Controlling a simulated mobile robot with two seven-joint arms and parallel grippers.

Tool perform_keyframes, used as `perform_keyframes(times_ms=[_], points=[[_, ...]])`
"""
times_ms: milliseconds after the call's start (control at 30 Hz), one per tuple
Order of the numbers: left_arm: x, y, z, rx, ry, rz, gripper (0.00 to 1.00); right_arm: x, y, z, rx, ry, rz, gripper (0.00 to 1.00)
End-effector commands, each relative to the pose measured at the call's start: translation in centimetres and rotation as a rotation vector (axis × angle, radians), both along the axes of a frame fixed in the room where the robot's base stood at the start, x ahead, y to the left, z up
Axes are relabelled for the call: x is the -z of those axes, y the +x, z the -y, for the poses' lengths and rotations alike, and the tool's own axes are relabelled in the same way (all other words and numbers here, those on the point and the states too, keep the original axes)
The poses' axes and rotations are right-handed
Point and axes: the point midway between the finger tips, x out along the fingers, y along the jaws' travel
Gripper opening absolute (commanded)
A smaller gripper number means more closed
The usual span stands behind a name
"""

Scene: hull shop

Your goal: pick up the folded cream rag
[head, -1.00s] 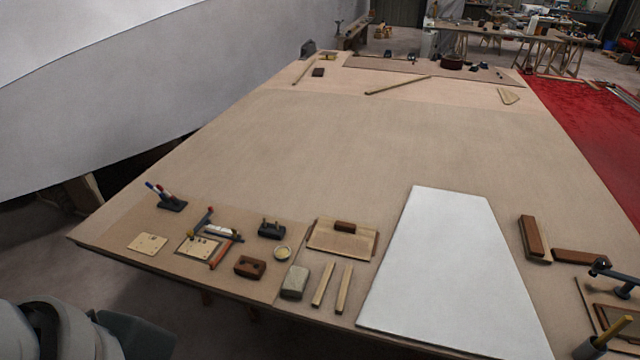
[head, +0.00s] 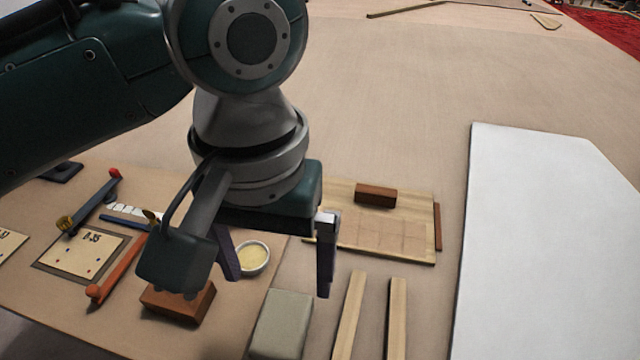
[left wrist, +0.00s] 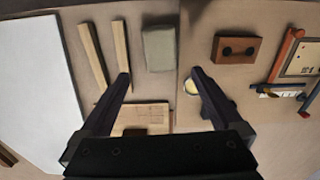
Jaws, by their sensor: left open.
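The folded cream rag (head: 282,325) is a greyish-cream, rounded block shape lying flat near the table's front edge. It also shows in the left wrist view (left wrist: 159,48), ahead of the fingertips and roughly centred between them. My left gripper (head: 278,287) is open and empty, pointing down above the table, a little behind the rag in the head view. The fingers are apart from the rag. My right gripper is not in view.
A brown block (head: 178,301) lies left of the rag, and a small bowl (head: 253,258) stands behind it. Two wooden strips (head: 349,315) lie to its right. A board (head: 385,240) with a brown block (head: 376,195) and a large white panel (head: 545,250) lie further right.

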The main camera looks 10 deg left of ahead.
Motion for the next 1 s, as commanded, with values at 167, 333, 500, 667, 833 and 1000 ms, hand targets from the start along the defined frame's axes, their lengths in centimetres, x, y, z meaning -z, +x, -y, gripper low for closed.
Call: perform_keyframes(times_ms=[167,333,500,667,833,1000], points=[[3.0,-0.1,-0.1,-0.002,0.003,-0.003,1.00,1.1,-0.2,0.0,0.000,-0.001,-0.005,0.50],[4.5,-0.1,-0.1,-0.001,0.002,-0.002,1.00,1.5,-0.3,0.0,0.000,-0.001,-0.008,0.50],[7.0,-0.3,-0.3,0.000,0.003,-0.002,1.00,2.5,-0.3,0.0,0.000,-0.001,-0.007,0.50],[9.1,-0.3,-0.4,0.000,0.002,-0.001,1.00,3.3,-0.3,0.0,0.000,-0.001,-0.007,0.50],[9.5,-0.3,-0.3,0.001,0.000,0.001,1.00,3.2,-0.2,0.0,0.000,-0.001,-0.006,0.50],[9.4,-0.3,-0.3,0.001,0.000,0.001,0.94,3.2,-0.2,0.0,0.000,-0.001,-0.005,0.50]])
